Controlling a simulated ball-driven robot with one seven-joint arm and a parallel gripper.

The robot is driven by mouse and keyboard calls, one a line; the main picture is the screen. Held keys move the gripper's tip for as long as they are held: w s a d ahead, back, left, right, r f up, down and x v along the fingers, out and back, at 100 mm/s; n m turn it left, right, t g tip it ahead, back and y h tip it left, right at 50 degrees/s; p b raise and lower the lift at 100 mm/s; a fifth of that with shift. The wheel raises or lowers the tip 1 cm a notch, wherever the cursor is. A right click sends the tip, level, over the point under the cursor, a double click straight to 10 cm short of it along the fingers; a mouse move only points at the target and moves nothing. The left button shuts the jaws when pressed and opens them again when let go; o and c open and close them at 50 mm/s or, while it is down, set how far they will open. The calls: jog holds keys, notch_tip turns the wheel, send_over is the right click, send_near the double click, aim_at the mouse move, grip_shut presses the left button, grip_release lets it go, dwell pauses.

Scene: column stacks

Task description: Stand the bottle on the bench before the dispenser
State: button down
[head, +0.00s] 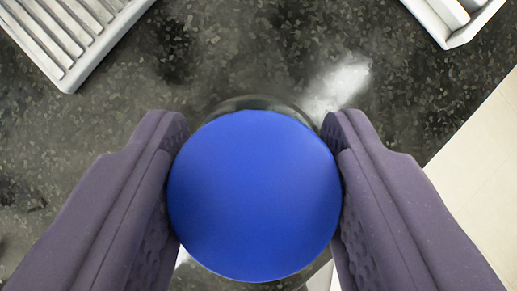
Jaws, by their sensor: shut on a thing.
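My gripper (256,135) is shut on the bottle (254,195), one purple-grey finger on each side. I see the bottle from above as a round blue top, with a thin dark, clear-looking rim past its far edge. The rest of its body is hidden beneath the top. The dark speckled bench (250,60) fills most of the view behind it. I cannot tell whether the bottle's base touches the bench. I cannot make out which thing is the dispenser.
A white ribbed tray or rack (65,40) is at the upper left. A white slotted piece (455,15) is at the upper right corner. A pale surface (485,165) lies beyond the bench edge at the right. The bench between the two white pieces is clear.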

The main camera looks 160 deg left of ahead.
jog(key=shift+c, duration=2.4)
grip_release()
jog(key=p+v, duration=0.6)
jog(key=v, duration=0.6)
jog(key=shift+r, duration=0.1)
